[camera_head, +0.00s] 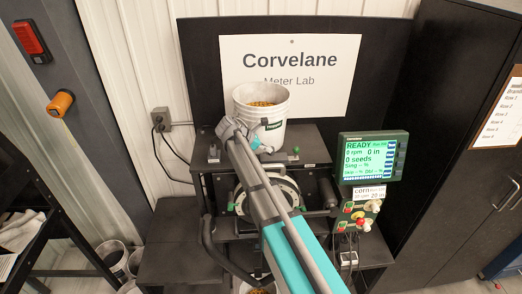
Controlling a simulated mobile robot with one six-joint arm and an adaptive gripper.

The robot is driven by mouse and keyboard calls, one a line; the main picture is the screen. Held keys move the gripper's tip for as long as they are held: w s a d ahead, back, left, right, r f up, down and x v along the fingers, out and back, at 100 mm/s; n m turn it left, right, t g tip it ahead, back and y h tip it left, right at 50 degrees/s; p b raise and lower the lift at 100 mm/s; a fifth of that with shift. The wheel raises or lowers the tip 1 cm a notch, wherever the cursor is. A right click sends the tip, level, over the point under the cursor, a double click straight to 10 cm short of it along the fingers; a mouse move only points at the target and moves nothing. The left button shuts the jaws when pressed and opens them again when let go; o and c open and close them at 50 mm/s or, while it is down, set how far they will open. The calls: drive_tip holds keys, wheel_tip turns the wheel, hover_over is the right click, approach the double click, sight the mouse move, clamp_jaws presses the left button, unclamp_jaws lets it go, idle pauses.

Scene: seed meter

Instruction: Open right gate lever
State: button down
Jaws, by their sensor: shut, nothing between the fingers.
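The right gate lever appears to be the small lever with a green knob (295,150) on the black top deck, right of the white bucket. My arm reaches up from the lower right and bends above the deck. My gripper (267,149) is small in view at the end of the wrist, in front of the bucket and left of the green knob. It is shut and empty, with a visible gap between it and the knob. The exact fingertips are hard to make out.
A white bucket (260,102) of yellow seed stands on the top deck (312,134). Another small lever (213,152) is at the deck's left. The round meter housing (288,184) is partly behind my arm. A green-lit monitor (371,158) and control box (358,212) stand right.

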sight(287, 157)
drive_tip(key=b+x, duration=0.3)
drive_tip(key=x, duration=0.2)
drive_tip(key=shift+d+f, duration=0.1)
drive_tip(key=shift+f, duration=0.25)
drive_tip(key=d, duration=0.2)
drive_tip(key=shift+w+d+r+p, duration=0.3)
drive_tip(key=shift+d+r, duration=0.1)
drive_tip(key=shift+w+d, duration=0.15)
drive_tip(key=shift+d, duration=0.55)
